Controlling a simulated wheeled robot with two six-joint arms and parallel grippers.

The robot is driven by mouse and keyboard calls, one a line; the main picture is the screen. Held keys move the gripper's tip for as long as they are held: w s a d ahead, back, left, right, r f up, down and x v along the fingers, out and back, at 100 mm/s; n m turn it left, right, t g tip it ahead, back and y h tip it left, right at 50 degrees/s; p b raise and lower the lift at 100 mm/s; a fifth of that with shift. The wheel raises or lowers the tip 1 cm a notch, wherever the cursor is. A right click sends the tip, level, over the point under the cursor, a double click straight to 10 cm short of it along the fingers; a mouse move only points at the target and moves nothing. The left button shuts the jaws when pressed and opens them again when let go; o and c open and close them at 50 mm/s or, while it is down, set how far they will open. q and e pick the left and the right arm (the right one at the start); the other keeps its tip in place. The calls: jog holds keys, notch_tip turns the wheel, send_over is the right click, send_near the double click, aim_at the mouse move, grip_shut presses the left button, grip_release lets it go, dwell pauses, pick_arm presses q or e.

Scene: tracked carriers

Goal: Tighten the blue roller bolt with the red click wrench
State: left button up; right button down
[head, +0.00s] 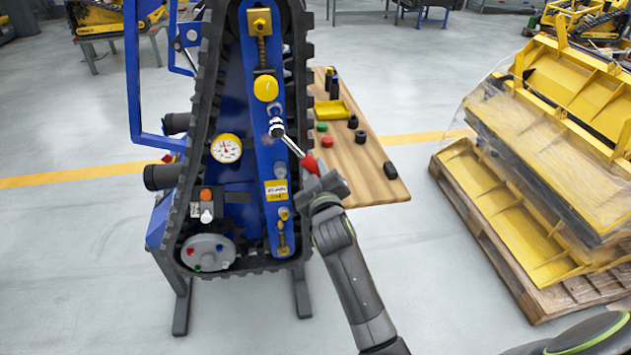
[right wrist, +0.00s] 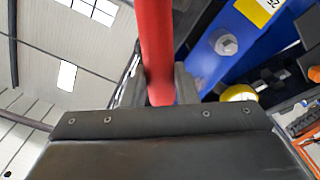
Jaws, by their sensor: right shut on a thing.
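My right gripper (head: 322,181) is shut on the red handle of the click wrench (head: 299,150). In the right wrist view the red handle (right wrist: 155,45) stands between the two fingers (right wrist: 160,88). The wrench's metal shaft slants up and left to its head, which is at the blue track frame (head: 267,185), just below the yellow round roller (head: 266,88). The head covers the bolt spot there, so I cannot tell whether it is seated on the blue roller bolt. My left gripper is out of view.
A wooden table (head: 375,165) behind holds a yellow tray (head: 331,110), red and green caps and black parts. A black track surrounds the frame, with a gauge (head: 226,149) on it. A pallet of yellow parts (head: 540,170) stands right. Floor between is clear.

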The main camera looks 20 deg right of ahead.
jog(key=s+d+r+n+p, duration=0.1)
jog(key=d+r+n+p, duration=0.4)
jog(key=r+n+p, duration=0.6)
jog(key=shift+s+d+r+p, duration=0.2)
jog(key=shift+d+r+p, duration=0.15)
jog(key=shift+p, duration=3.2)
jog(key=shift+w+d+f+b, duration=0.15)
jog(key=shift+w+b, duration=0.2)
jog(key=shift+w, duration=0.8)
jog(key=shift+w+d, duration=0.1)
jog(key=shift+w, duration=0.35)
dwell(0.4)
